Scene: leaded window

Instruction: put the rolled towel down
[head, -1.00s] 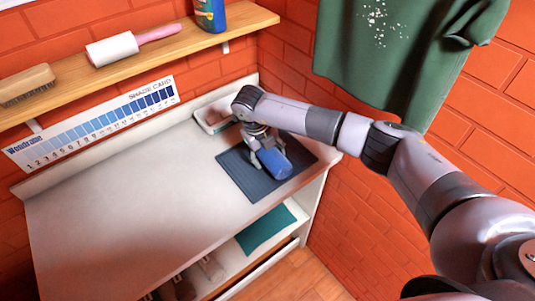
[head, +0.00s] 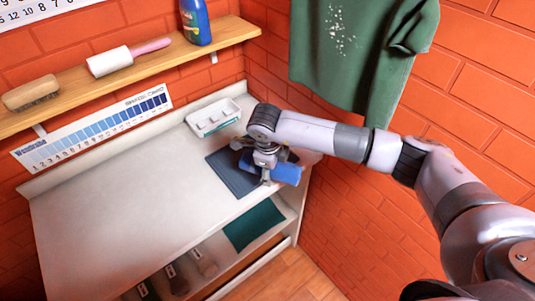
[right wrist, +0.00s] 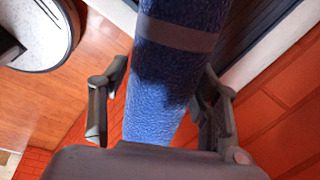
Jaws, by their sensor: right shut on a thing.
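The rolled towel (head: 286,174) is blue, with a lighter band around it that shows in the right wrist view (right wrist: 178,35). My right gripper (head: 266,177) is shut on it; the fingers lie on either side of the roll in the right wrist view (right wrist: 160,105). The towel is at the right end of the counter, over the right side of the dark mat (head: 229,175) and near the counter's edge. I cannot tell whether it touches the surface. The arm and gripper hide part of the mat and towel. My left gripper is out of view.
A white tray (head: 205,129) stands behind the mat against the wall. The counter (head: 125,205) is clear to the left. A shelf (head: 130,62) above holds a brush, a roller and a blue bottle. A green shirt (head: 350,55) hangs at right. A teal cloth (head: 254,225) lies below.

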